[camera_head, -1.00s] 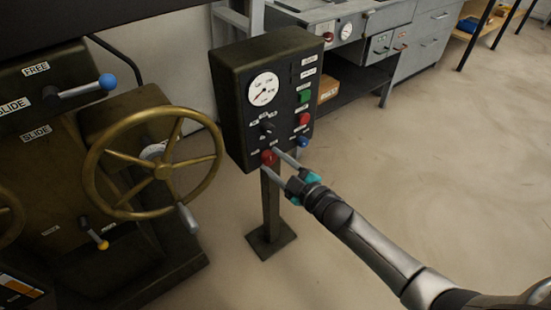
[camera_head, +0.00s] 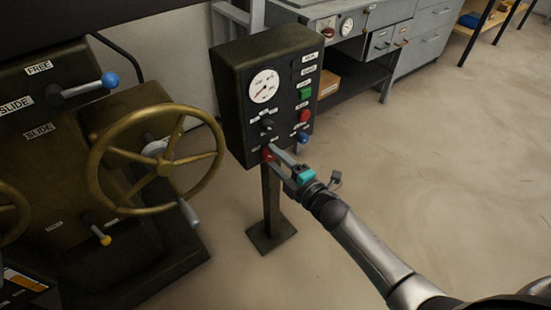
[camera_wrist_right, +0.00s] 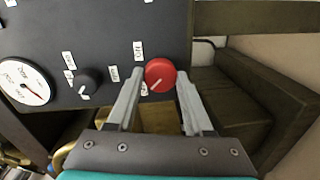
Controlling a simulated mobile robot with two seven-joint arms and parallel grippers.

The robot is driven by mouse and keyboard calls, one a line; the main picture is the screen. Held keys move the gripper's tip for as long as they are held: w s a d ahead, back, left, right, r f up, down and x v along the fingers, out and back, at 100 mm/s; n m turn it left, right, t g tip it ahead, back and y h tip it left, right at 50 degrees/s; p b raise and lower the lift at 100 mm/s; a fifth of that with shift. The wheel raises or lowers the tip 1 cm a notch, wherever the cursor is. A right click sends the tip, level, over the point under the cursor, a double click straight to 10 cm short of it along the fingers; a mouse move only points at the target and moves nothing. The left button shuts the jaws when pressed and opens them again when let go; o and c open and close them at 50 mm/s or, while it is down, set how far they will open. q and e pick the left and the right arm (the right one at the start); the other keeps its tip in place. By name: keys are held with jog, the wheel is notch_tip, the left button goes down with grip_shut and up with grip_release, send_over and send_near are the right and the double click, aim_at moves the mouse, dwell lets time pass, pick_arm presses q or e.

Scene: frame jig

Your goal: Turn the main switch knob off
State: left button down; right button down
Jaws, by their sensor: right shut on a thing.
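The red main switch knob (camera_head: 267,154) sits low on the front of the dark control box (camera_head: 232,105). In the right wrist view the round red knob (camera_wrist_right: 160,75) shows a white pointer line slanting to the lower left, with an "ON" label beside its upper left. My right gripper (camera_head: 273,155) reaches in from the lower right. Its two grey fingers are shut on the knob, one on each side, in the right wrist view. Part of the knob is hidden by the fingers in the head view. My left gripper is not in view.
The box also carries a gauge (camera_head: 264,86), a black selector (camera_head: 267,125), a green button (camera_head: 305,94), a red button (camera_head: 305,116) and a blue button (camera_head: 303,138). A brass handwheel (camera_head: 163,170) stands close on the left. The floor right of the box is clear.

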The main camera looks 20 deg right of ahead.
dwell(0.4)
jog(key=shift+c, duration=1.5)
grip_release()
jog(key=shift+s, duration=0.2)
jog(key=shift+s+d, duration=0.2)
jog(key=shift+s, duration=0.1)
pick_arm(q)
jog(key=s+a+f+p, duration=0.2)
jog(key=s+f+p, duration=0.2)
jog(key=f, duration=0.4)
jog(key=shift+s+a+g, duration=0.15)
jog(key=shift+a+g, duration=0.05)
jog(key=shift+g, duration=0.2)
pick_arm(e)
jog(key=v, duration=1.4)
jog(key=shift+s, duration=0.1)
